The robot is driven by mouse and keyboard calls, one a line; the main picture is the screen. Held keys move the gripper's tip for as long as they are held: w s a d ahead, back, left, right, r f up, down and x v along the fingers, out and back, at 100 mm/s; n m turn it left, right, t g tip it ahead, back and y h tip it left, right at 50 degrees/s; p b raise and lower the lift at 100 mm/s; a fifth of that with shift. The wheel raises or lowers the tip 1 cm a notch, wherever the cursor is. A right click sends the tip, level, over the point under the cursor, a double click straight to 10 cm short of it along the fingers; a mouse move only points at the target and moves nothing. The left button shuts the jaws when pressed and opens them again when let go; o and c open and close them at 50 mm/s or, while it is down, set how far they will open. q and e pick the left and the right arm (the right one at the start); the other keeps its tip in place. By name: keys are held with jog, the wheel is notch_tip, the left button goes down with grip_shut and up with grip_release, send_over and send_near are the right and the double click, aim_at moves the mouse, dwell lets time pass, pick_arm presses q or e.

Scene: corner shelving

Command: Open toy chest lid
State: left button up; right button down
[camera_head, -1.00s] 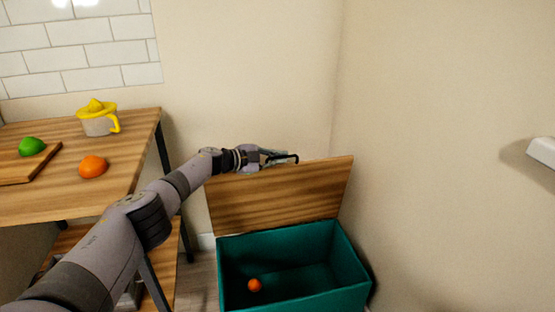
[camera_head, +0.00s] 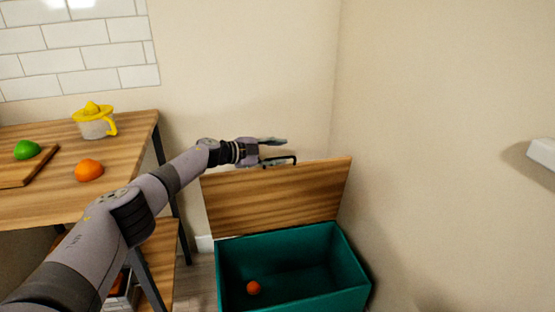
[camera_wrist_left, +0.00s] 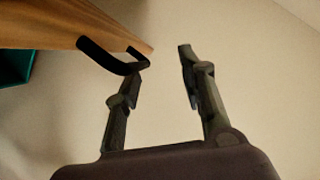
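The toy chest (camera_head: 345,275) is a teal box on the floor in the corner. Its wooden lid (camera_head: 275,200) is raised and stands up at the back of the box, so the inside shows. A black handle (camera_head: 282,161) sits on the lid's upper edge. My left gripper (camera_head: 280,150) is at the handle, above the lid's top edge. In the left wrist view the fingers (camera_wrist_left: 163,62) are spread with wall between them. The handle (camera_wrist_left: 110,58) there lies beside the left fingertip, outside the gap; I cannot tell whether they touch. My right gripper is not in view.
Walls close in behind and right of the chest.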

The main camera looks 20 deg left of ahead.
pick_arm(q)
notch_tip(320, 180, up, 7)
jog(key=shift+r, duration=0.1)
jog(key=shift+r, duration=0.1)
dwell(0.4)
